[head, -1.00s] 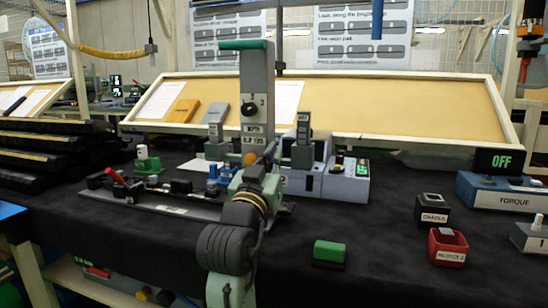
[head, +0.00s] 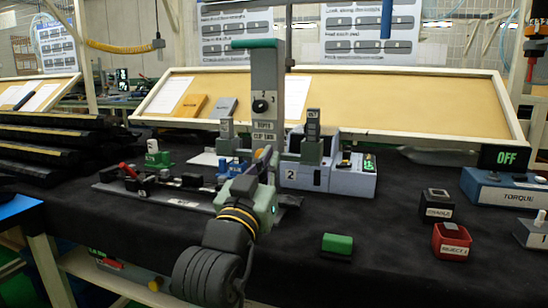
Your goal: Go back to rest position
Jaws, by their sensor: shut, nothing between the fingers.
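My arm rises from the bottom of the head view, and my gripper (head: 264,160) is at its far end, in front of the grey column (head: 264,75) with the green top. The fingers are small and partly hidden by the wrist. They look shut, with nothing seen between them. My gripper is above the black-covered bench, close to the clip fixture (head: 180,200). I cannot tell whether it touches anything.
A grey station marked 2 (head: 318,175) stands just right of my gripper. A green block (head: 337,244), a red bin (head: 451,242), a black box (head: 437,204) and the blue torque unit (head: 495,188) are at the right. Black strips (head: 50,140) are stacked at the left.

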